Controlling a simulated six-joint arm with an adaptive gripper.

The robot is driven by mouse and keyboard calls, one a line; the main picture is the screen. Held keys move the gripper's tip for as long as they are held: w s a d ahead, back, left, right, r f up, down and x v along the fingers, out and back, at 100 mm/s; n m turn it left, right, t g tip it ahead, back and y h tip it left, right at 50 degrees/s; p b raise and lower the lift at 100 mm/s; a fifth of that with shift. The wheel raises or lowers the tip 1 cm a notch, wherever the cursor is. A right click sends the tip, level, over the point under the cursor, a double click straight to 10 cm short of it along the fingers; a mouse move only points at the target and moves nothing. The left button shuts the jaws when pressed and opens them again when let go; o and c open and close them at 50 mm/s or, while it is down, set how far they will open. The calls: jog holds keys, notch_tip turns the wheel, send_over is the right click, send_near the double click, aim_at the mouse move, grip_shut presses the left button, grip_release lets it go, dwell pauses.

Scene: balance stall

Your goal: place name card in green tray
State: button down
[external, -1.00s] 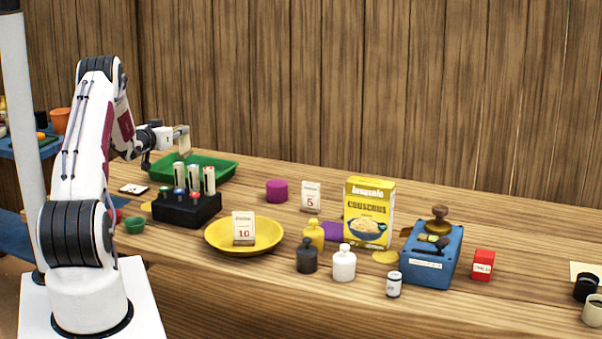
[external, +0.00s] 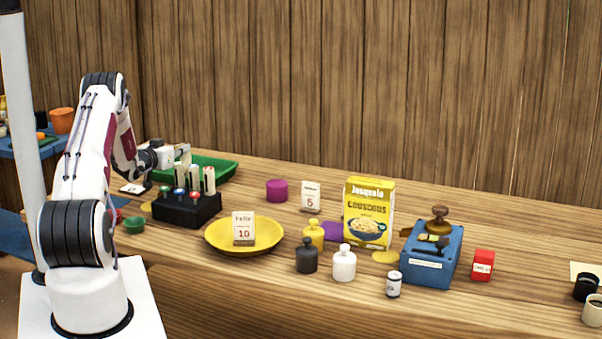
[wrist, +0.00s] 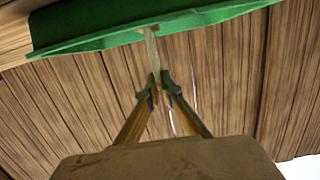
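My gripper (external: 182,149) is low over the near-left part of the green tray (external: 221,167). In the wrist view my gripper (wrist: 160,82) has its fingertips closed on a thin pale card, the name card (wrist: 152,46), seen edge-on. The card reaches up in that picture to the rim of the green tray (wrist: 100,40); I cannot tell whether it touches the tray. Its face and lettering do not show. In the external view the card is mostly hidden by my gripper and the upright tubes.
A black rack (external: 187,210) with several upright tubes stands just in front of the tray. A yellow plate (external: 268,238) with a card marked 10 (external: 243,228) is nearer. A card marked 5 (external: 311,196) and a purple cylinder (external: 277,190) stand to the right.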

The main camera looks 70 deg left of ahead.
jog(key=shift+f, duration=1)
jog(key=shift+f, duration=0.15)
jog(key=c, duration=2.2)
grip_release()
jog(key=shift+c, duration=0.2)
jog(key=shift+r, duration=0.2)
jog(key=v, duration=1.2)
jog(key=shift+f, duration=0.2)
